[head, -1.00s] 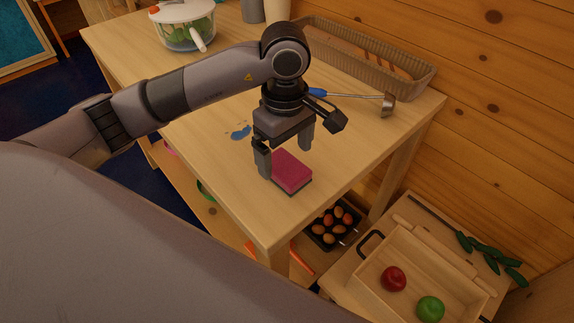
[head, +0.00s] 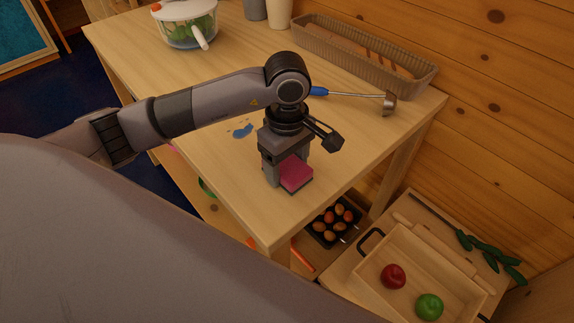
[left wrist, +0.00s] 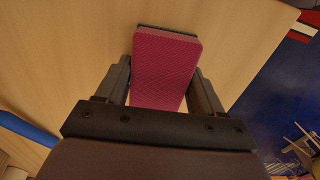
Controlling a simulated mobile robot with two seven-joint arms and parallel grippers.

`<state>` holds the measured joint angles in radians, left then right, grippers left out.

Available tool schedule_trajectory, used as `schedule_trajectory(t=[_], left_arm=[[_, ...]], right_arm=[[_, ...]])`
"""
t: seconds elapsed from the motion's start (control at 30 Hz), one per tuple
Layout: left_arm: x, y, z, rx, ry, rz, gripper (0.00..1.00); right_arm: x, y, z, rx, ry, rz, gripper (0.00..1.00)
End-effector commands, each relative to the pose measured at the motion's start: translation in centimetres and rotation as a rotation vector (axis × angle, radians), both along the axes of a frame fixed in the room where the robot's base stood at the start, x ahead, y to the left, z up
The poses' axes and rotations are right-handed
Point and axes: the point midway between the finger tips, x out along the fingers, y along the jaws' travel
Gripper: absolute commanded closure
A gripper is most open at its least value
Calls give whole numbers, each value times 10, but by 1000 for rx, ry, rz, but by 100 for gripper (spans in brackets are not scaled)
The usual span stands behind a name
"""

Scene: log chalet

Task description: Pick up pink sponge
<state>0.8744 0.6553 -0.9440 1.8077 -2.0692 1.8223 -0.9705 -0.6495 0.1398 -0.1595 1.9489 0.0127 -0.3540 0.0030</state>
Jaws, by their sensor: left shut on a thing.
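The pink sponge (head: 296,174) has a dark underside and is at the near end of the wooden table. My left gripper (head: 285,181) is shut on it, with the fingers down at its sides. In the left wrist view the sponge (left wrist: 165,70) sits between the two fingers (left wrist: 163,88), its far end sticking out past them. The head view does not clearly show whether the sponge still touches the tabletop. The gripper partly hides the sponge there. My right gripper is not in view.
A ladle (head: 388,103) with a blue handle, a long basket (head: 425,86) of bread and a salad spinner (head: 186,30) stand on the table (head: 225,165). Below right are eggs (head: 337,209) and a wooden tray (head: 372,247).

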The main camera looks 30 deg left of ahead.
Motion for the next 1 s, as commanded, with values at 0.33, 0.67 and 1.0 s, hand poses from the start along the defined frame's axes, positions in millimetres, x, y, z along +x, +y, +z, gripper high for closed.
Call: schedule_trajectory(t=[0.33,0.67,1.0], left_arm=[[1,0,24,0,-4,-1,61],[1,0,100,1,-7,-1,61],[1,0,161,2,-5,0,61]], right_arm=[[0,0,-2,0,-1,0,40],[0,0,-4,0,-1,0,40],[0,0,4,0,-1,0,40]])
